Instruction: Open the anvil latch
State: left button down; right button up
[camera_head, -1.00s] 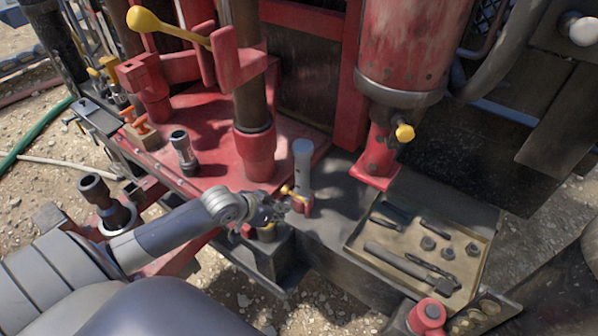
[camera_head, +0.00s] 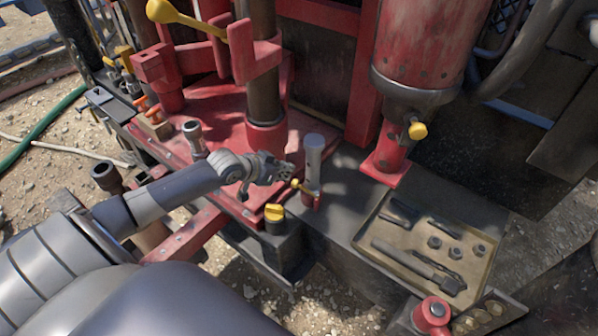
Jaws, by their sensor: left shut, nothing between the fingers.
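A small yellow lever (camera_head: 302,187) sits low on an upright grey cylinder (camera_head: 314,153) with a red lower part; it looks like the latch, though no label shows. A yellow-capped knob (camera_head: 274,212) stands on a dark block just in front. My left gripper (camera_head: 288,172) is shut and empty, just left of the grey cylinder and slightly above the yellow lever. I cannot tell whether its tips touch the lever. My right gripper is not in view.
A tan tray (camera_head: 365,240) with several dark tools and nuts lies to the right. A red post with a long yellow-knobbed handle (camera_head: 190,20) stands behind. A red cap (camera_head: 433,311) is at the front.

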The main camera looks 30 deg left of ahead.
aim_at(305, 190)
pick_arm(q)
jog(key=x, duration=0.8)
dwell(0.4)
